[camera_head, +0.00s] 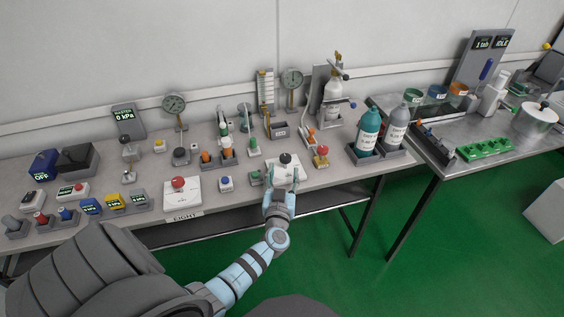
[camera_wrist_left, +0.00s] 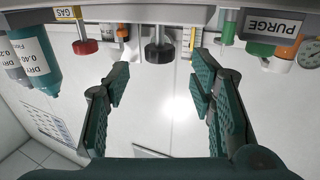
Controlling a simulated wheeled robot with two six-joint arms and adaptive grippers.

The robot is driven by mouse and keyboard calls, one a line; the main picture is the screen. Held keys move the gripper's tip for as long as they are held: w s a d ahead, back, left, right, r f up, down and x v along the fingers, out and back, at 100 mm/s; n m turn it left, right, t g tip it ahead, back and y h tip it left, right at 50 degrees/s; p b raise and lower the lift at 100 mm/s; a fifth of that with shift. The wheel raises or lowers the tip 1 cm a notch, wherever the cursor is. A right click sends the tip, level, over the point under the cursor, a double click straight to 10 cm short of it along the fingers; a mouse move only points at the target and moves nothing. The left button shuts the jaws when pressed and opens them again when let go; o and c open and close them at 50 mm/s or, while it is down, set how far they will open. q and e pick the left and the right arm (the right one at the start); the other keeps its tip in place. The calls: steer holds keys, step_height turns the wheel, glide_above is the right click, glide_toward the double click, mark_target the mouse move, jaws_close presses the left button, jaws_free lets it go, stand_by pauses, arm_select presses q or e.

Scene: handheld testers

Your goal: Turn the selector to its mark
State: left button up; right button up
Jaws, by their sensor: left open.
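A dark knob (camera_head: 286,158), which looks like the selector, stands on a white plate (camera_head: 283,174) near the bench's front edge. In the left wrist view the picture is inverted, and the dark knob (camera_wrist_left: 158,52) hangs at the top centre. My left gripper (camera_head: 281,177) is open at the near side of the knob. In the left wrist view the fingers of the left gripper (camera_wrist_left: 160,78) are spread wide, with the knob beyond the gap and nothing between them. The selector's mark cannot be made out. My right gripper is not in view.
A red knob (camera_head: 321,150) stands close on the right, and a green item (camera_head: 257,177) with a PURGE label (camera_wrist_left: 277,25) close on the left. Teal (camera_head: 367,131) and grey (camera_head: 396,125) bottles stand farther right. Several gauges and testers crowd the bench (camera_head: 341,174).

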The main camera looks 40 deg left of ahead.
arm_select(q)
steer(key=v, duration=0.7)
steer(key=shift+s, duration=0.2)
